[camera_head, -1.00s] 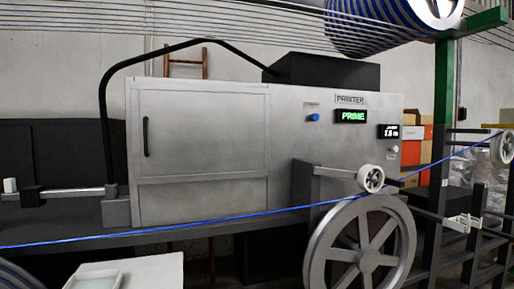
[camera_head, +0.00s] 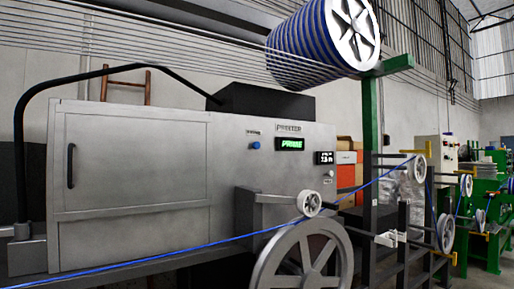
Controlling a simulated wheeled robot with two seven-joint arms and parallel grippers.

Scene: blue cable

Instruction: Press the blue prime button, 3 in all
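The blue prime button (camera_head: 254,145) is a small round knob on the front of the grey printer cabinet (camera_head: 140,235), under a small label. To its right a display (camera_head: 291,144) shows PRIME in green letters, below a PRINTER sign (camera_head: 289,127). Neither of my grippers shows in the head view, and nothing covers the button.
A blue cable (camera_head: 150,260) runs across the cabinet's front and over a small pulley (camera_head: 309,203). A large spoked wheel (camera_head: 300,262) stands below the button. A green post (camera_head: 370,130) and a striped blue spool (camera_head: 310,45) are at right. Green machines (camera_head: 487,215) stand further right.

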